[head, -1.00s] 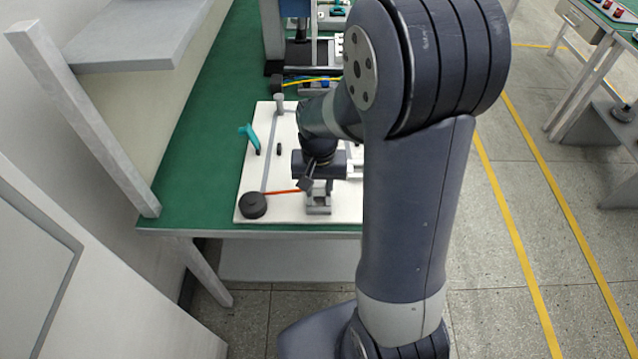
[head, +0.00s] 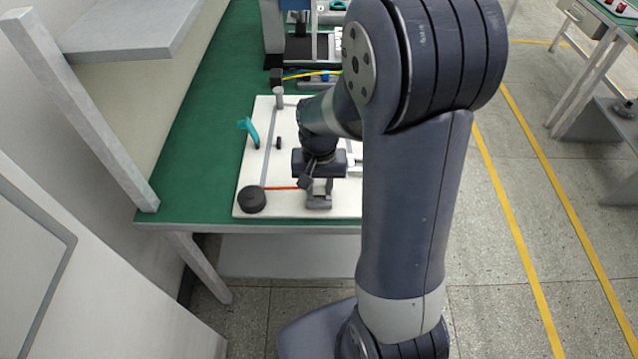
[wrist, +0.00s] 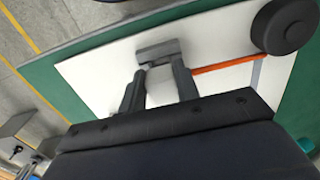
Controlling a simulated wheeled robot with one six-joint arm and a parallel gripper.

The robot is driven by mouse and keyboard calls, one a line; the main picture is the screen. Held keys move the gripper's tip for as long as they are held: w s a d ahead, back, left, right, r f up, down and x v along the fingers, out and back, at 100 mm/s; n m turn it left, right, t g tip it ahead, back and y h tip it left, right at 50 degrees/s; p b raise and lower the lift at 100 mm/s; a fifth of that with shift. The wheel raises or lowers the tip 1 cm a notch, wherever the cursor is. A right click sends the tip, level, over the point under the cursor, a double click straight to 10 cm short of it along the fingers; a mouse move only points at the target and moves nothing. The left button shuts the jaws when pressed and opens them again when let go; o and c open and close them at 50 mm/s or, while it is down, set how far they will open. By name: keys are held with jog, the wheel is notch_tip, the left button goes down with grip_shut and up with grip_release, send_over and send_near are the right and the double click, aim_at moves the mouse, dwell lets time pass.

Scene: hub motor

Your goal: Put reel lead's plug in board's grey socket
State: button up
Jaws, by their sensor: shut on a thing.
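The reel (head: 252,200) is a dark round drum at the front left corner of the white board (head: 290,207); it also shows at the top right of the wrist view (wrist: 284,26). Its orange-red lead (head: 281,187) runs straight to my gripper (head: 319,186). In the wrist view my gripper (wrist: 159,70) has its fingers around the lead's end, shut on the plug, which is mostly hidden between them. The grey socket block (head: 318,203) is on the board's front part, directly at the fingertips; it shows in the wrist view (wrist: 158,50). I cannot tell whether the plug is inside it.
A teal-handled tool (head: 249,132) and a small dark piece (head: 279,143) are on the board's left part. A grey post (head: 279,98) stands at its back. Green table (head: 190,190) is clear on the left.

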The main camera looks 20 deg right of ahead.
jog(key=shift+f+b, duration=0.85)
jog(key=shift+f, duration=0.25)
dwell(0.6)
jog(key=o, duration=1.1)
notch_tip(320, 180, up, 11)
jog(key=shift+f+p, duration=0.1)
jog(key=shift+p, duration=0.2)
notch_tip(320, 180, down, 11)
jog(key=shift+r+b, duration=0.1)
jog(key=shift+b, duration=0.2)
jog(key=shift+r, duration=0.25)
dwell(0.4)
